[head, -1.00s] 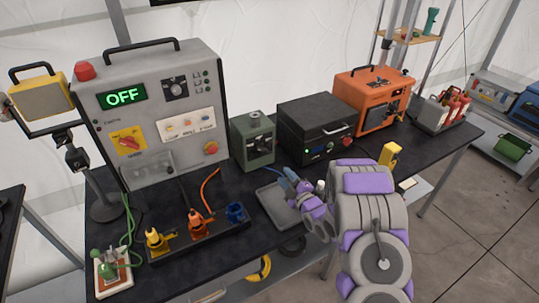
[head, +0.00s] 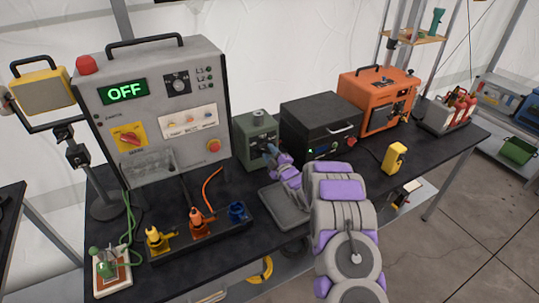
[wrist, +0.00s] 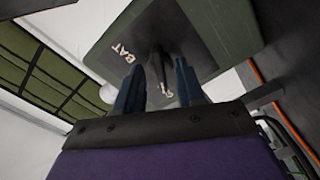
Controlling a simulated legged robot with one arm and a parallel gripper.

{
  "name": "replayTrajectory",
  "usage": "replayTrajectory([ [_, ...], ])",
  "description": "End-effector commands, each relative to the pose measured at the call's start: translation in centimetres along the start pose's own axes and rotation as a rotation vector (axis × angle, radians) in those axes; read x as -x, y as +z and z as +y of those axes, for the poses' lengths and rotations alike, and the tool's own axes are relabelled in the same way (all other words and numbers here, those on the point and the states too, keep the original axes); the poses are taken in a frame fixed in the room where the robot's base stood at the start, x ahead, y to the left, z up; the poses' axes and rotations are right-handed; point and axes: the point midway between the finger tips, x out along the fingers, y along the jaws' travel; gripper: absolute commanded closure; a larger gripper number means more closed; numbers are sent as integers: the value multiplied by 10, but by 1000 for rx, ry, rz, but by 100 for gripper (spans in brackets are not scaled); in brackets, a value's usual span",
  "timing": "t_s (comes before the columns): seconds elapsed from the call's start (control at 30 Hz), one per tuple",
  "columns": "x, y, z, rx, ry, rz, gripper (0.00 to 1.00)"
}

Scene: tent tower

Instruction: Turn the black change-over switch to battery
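The green box (head: 252,128) stands on the bench between the grey panel and the black case. In the wrist view its green face (wrist: 228,25) carries a dark plate with a white "BAT" label and a second, partly hidden label. The black change-over switch (wrist: 158,55) shows as a dark lever on this plate; its exact setting is hard to make out. My gripper (head: 270,150) is in front of the box. In the wrist view its two blue fingers (wrist: 157,80) are apart, with the lever between or just beyond their tips. I cannot tell whether they touch it.
The grey control panel (head: 160,95), its display reading OFF, stands left. The black case (head: 320,122) and orange unit (head: 378,100) stand right. A grey tray (head: 285,210) lies below my arm. A rack with coloured connectors (head: 197,222) is at front left.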

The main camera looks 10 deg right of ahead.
Motion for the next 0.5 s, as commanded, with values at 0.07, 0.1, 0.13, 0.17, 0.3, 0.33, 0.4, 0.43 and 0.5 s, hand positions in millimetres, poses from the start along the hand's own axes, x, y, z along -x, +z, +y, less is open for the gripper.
replayTrajectory([
  [0.07,-3,0,0,0,0,0,62],
  [0.1,-4,0,0,-1,-1,-1,62],
  [0.13,-4,0,0,-1,-1,-1,62],
  [0.17,-4,0,0,-1,-1,-1,62],
  [0.3,-4,0,0,-1,-1,-1,62],
  [0.33,-4,0,0,-1,-1,-1,62],
  [0.4,-4,0,0,-1,-1,-1,65],
  [0.43,-4,0,0,-1,-1,-1,67],
  [0.5,-4,0,0,-1,-1,-1,74],
])
